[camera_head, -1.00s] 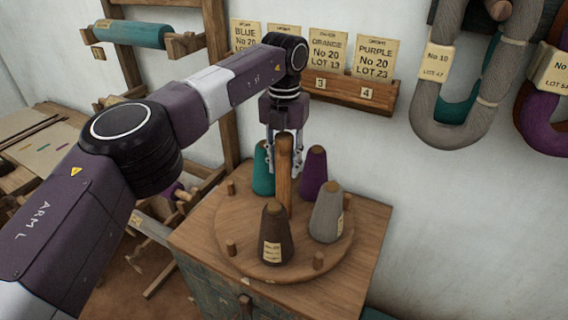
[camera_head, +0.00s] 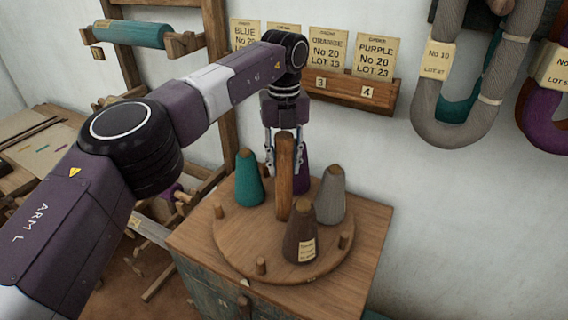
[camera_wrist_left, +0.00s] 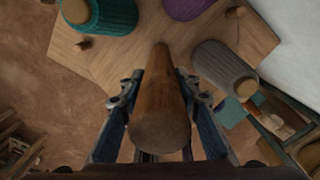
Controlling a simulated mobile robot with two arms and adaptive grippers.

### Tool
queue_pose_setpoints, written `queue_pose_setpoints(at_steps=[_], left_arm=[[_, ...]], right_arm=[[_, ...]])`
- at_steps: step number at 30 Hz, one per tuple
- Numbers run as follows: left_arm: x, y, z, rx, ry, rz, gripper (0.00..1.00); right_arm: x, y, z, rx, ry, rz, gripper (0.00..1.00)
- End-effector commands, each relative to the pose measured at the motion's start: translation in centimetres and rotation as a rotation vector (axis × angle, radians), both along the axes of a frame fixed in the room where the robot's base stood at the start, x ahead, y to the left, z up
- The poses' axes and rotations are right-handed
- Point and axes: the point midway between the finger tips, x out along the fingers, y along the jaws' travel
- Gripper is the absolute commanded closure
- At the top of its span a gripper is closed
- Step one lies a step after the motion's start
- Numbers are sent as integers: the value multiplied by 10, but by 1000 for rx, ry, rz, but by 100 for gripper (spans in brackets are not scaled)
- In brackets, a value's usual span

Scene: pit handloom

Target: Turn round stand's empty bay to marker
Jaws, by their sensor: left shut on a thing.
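The round stand (camera_head: 240,232) is a wooden disc with short pegs at its rim and a tall central post (camera_head: 285,180). It carries a teal cone (camera_head: 248,180), a purple cone (camera_head: 302,178) partly behind the post, a grey cone (camera_head: 331,196) and a brown cone (camera_head: 301,235). The empty bay is at the front left, between the teal and brown cones. A small pale mark (camera_head: 244,283), perhaps the marker, is on the cabinet's front edge. My left gripper (camera_head: 284,165) is shut on the post, its fingers either side of it in the left wrist view (camera_wrist_left: 158,105). My right gripper is out of view.
The stand sits on a wooden cabinet (camera_head: 368,222). Behind it, a wall rack (camera_head: 350,90) holds labelled cards. Thick yarn hanks (camera_head: 440,110) hang at the upper right. A loom frame (camera_head: 215,60) stands behind my left arm.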

Motion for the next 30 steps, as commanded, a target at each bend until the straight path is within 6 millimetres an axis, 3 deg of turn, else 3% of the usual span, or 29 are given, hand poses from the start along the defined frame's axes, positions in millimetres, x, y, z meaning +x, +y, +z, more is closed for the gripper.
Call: queue_pose_setpoints(at_steps=[30], left_arm=[[3,1,4,-3,-13,418,100]], right_arm=[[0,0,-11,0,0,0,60]])
